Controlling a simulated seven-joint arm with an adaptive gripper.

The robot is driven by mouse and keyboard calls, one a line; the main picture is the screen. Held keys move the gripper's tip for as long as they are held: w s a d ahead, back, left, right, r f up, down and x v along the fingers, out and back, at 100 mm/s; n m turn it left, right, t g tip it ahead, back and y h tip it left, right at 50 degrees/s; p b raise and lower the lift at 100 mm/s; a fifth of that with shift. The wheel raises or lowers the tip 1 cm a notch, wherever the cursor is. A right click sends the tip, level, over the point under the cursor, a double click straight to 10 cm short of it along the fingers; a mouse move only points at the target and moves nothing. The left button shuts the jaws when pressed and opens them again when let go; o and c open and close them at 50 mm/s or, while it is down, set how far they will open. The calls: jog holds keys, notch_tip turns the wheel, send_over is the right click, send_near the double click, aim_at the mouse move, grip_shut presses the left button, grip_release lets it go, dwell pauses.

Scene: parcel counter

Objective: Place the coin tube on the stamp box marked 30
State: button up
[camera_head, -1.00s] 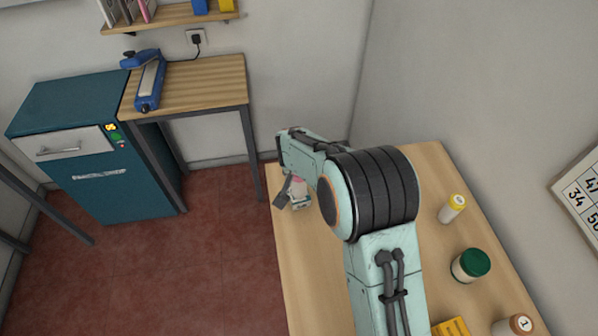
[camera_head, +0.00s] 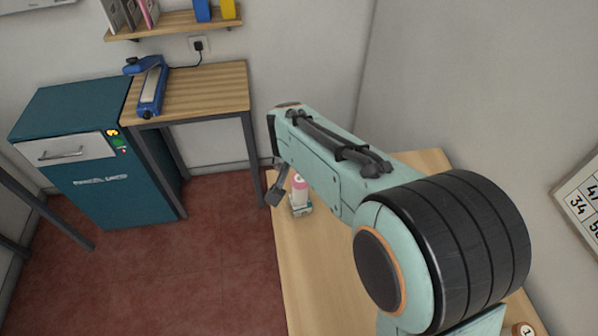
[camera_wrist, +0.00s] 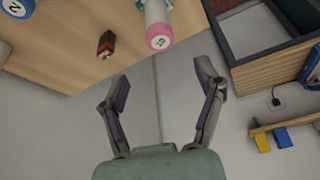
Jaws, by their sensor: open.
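The coin tube looks like the pink-capped white tube (camera_head: 300,189) near the far left corner of the counter. It appears upright on a small pale box (camera_head: 303,210), probably a stamp box; I cannot read its number. In the wrist view the tube's pink end (camera_wrist: 160,37) shows at the top, with a bit of teal and white box behind it. My gripper (camera_wrist: 162,78) is open and empty, its fingers apart from the tube. In the head view one dark finger shows just left of the tube; my arm hides the rest.
A blue-capped tube marked 2 (camera_wrist: 18,7) and a small red-and-black object (camera_wrist: 106,44) are on the counter in the wrist view. A tube marked 1 (camera_head: 523,330) is at the lower right. A side table (camera_head: 205,90) stands beyond a floor gap.

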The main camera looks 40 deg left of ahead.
jog(key=s+d+r+m+g+h, duration=0.1)
jog(key=d+r, duration=0.2)
jog(key=d, duration=0.6)
jog(key=s+d+r+m+h, duration=0.1)
jog(key=d+r, duration=0.2)
jog(key=d, duration=0.6)
jog(key=s+d+f+m+g, duration=0.1)
jog(key=s+d+m+g, duration=0.1)
jog(key=s+d, duration=1.3)
jog(key=shift+s+d+m+g+y, duration=0.3)
jog(key=shift+s+g, duration=0.3)
jog(key=shift+s, duration=0.2)
